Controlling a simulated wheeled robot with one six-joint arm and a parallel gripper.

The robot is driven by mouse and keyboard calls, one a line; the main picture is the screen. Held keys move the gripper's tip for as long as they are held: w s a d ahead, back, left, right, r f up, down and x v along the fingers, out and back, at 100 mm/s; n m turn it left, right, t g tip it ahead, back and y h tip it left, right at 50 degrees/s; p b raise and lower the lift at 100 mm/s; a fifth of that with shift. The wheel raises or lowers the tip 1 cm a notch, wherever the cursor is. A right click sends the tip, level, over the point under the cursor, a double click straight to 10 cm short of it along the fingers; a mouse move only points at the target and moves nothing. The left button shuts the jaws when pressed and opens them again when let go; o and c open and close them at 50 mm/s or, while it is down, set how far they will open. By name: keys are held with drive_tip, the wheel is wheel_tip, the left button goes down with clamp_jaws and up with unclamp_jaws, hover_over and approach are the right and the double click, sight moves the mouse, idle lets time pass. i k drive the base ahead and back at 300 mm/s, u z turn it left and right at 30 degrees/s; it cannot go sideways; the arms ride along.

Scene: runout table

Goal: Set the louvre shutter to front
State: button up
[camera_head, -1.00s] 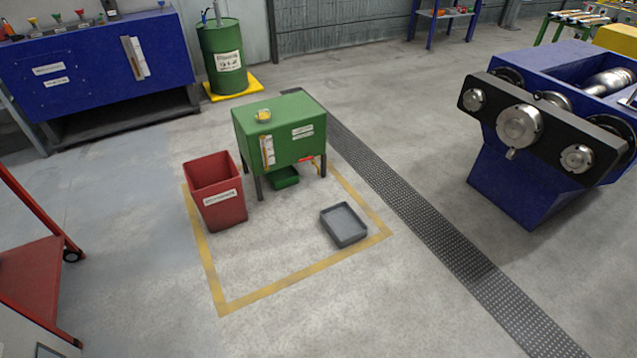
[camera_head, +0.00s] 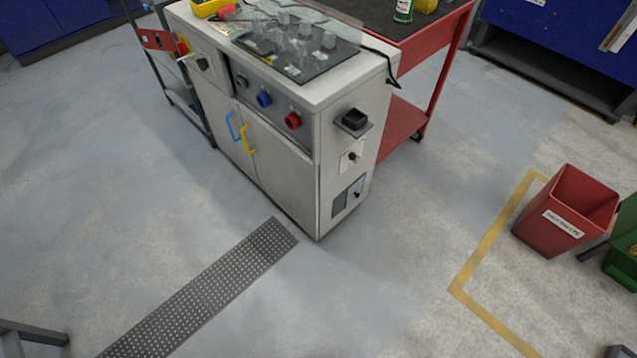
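A grey-white cabinet (camera_head: 318,140) stands in the upper middle of the view. Low on its narrow right side is a small grey panel (camera_head: 340,205) with a dark knob or tab (camera_head: 357,194); it may be the louvre shutter. Its slats and marked positions are too small to read. Above it on the same side are a white plate with a black knob (camera_head: 351,157) and a black box-like fitting (camera_head: 355,119). My gripper is not in view.
A red trolley (camera_head: 410,120) stands behind the cabinet. A red bin (camera_head: 566,210) is at the right by a yellow floor line (camera_head: 490,238). A dark tread strip (camera_head: 215,285) runs to the cabinet's front. The floor (camera_head: 400,260) right of the cabinet is clear.

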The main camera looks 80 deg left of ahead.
sight(353, 192)
drive_tip(key=u, duration=2.25)
drive_tip(key=k, duration=0.35)
drive_tip(key=z, duration=0.6)
drive_tip(key=i, duration=1.3)
drive_tip(key=u, duration=0.7)
